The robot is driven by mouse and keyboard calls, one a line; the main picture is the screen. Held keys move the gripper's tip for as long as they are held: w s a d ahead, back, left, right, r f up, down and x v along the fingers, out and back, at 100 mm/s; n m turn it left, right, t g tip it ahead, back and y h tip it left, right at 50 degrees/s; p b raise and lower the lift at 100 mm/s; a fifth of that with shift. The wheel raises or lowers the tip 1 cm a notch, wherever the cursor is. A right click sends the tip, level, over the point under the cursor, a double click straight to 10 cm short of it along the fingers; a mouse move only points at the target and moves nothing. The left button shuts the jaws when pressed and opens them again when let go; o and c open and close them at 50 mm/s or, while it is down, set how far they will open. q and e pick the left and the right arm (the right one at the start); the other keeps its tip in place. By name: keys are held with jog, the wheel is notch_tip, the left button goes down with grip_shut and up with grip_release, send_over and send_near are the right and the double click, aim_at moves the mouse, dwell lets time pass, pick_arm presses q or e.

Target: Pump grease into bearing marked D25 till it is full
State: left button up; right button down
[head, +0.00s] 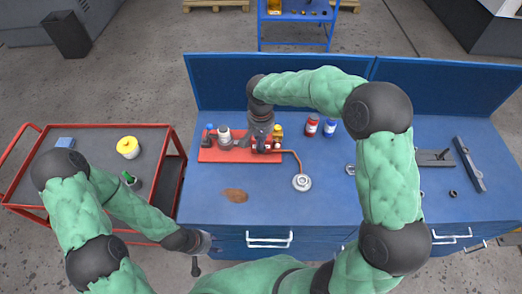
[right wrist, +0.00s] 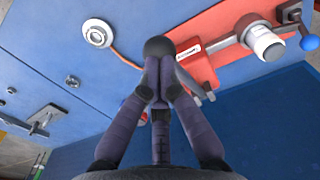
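A red board (head: 210,155) lies on the blue bench, with several fittings on it, including a white-topped cylinder (right wrist: 265,44) and a blue ball-ended lever (right wrist: 308,42). My right gripper (head: 262,132) is over the board; in the right wrist view its fingers (right wrist: 158,72) come together at a dark round knob (right wrist: 158,46). A white label (right wrist: 190,48) sits beside it, its text too small to read. A copper pipe (head: 294,156) runs from the board to a round pale fitting (head: 302,182). My left gripper (head: 202,252) is by the bench's front edge; its fingers are unclear.
Red and blue cans (head: 312,126) stand behind the board. Grey metal parts (head: 434,158) lie at the bench's right. A brown stain (head: 235,195) marks the front. A red cart (head: 90,128) with a yellow-topped tub (head: 128,147) stands left. The front bench area is mostly clear.

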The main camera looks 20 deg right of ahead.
jog(key=shift+r+p, duration=1.9)
jog(key=shift+r, duration=1.2)
jog(key=shift+f, duration=0.1)
